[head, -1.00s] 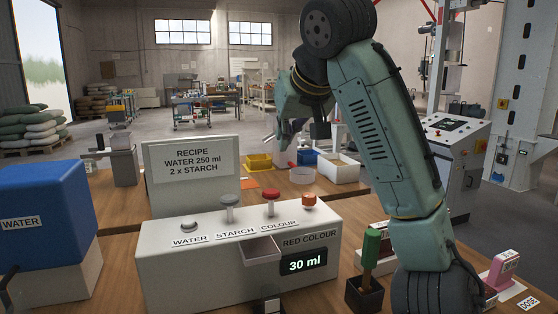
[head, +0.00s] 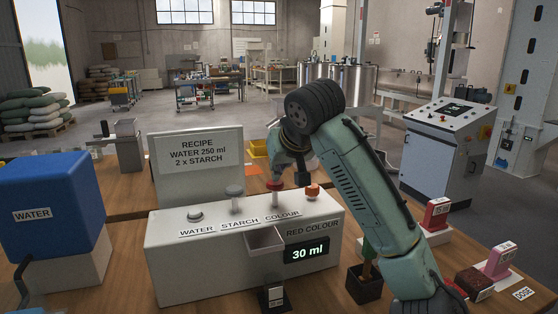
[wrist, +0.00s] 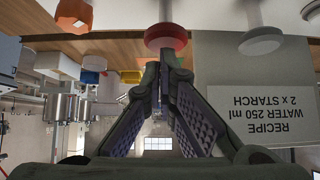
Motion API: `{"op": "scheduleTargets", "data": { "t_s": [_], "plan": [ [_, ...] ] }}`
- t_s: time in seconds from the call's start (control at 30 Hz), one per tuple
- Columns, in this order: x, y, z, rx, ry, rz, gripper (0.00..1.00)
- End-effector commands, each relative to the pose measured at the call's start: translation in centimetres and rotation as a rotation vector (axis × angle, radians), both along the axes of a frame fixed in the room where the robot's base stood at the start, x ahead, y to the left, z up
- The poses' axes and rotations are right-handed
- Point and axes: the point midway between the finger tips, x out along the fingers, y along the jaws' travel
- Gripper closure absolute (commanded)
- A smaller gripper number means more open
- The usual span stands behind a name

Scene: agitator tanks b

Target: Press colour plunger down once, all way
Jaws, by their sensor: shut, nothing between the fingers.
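The dosing box (head: 165,262) stands on the table with a row of plungers on top. The colour plunger has a red cap (head: 273,185) on a pale stem and stands raised behind the COLOUR label. In the wrist view, which is upside down, the red cap (wrist: 166,37) is at the top middle. My gripper (wrist: 164,60) is shut and empty, its fingertips just above the cap; I cannot tell whether they touch. In the head view the arm partly hides the fingers. The display (head: 307,251) reads 30 ml.
The grey starch plunger (head: 235,191) and orange knob (head: 312,190) flank the red cap closely. The water plunger (head: 195,214) is further left. A recipe board (head: 197,185) rises behind the box. A small drawer (head: 264,239) juts from its front.

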Motion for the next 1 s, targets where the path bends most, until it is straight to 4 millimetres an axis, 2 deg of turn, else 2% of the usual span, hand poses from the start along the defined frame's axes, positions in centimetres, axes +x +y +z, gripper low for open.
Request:
{"op": "scheduleTargets", "data": {
  "t_s": [0.23, 0.5, 0.87, 1.0],
  "plan": [
    [0.0, 0.0, -0.3, 0.0, 0.001, 0.0, 1.0],
    [0.0, 0.0, -4.3, 0.001, 0.003, 0.002, 1.0],
    [0.0, 0.0, -4.2, -0.001, 0.005, -0.001, 1.0],
    [0.3, 0.0, -3.3, -0.001, 0.004, -0.001, 1.0]
  ]
}}
